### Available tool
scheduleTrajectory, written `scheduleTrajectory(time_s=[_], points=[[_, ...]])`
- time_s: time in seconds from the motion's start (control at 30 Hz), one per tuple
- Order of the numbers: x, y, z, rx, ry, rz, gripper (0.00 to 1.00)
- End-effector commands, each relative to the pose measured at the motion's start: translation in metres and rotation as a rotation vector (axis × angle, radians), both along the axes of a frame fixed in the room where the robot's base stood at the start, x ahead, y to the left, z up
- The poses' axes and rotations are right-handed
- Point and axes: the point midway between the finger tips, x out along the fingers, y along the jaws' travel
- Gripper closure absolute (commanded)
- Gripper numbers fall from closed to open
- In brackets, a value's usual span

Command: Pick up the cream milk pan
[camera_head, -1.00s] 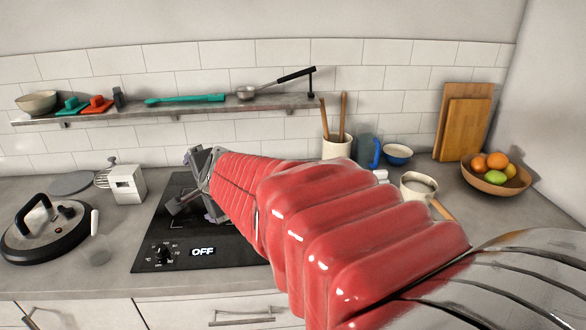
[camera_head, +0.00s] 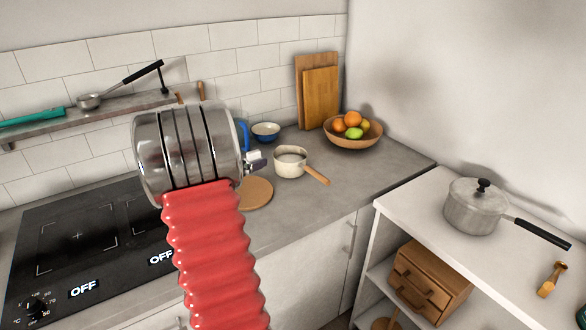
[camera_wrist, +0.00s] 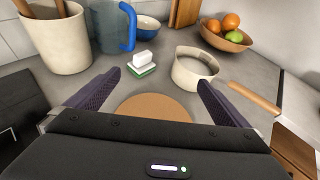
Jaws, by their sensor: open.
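The cream milk pan (camera_head: 291,164) stands upright on the grey counter, its wooden handle pointing to the front right. In the wrist view the cream milk pan (camera_wrist: 188,71) is just beyond the right finger, its handle reaching right. My gripper (camera_wrist: 165,82) is open, with nothing between its two dark fingers. In the head view my gripper (camera_head: 257,162) is mostly hidden behind my own arm, to the left of the pan. The pan and fingers appear apart.
A round wooden board (camera_wrist: 152,107) lies below my gripper. A sponge (camera_wrist: 142,65), a blue-handled jug (camera_wrist: 108,28) and a cream utensil crock (camera_wrist: 54,42) stand to the left. A fruit bowl (camera_head: 352,136) is behind the pan. A lidded pot (camera_head: 474,210) stands on the right shelf.

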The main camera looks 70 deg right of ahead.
Motion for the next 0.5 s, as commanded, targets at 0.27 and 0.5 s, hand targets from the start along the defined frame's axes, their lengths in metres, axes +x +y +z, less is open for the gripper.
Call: scheduleTrajectory(time_s=[0.27,0.5], points=[[-0.069,-0.027,-0.034,-0.025,-0.135,-0.286,0.00],[-0.070,-0.027,-0.034,-0.026,-0.138,-0.292,0.00]])
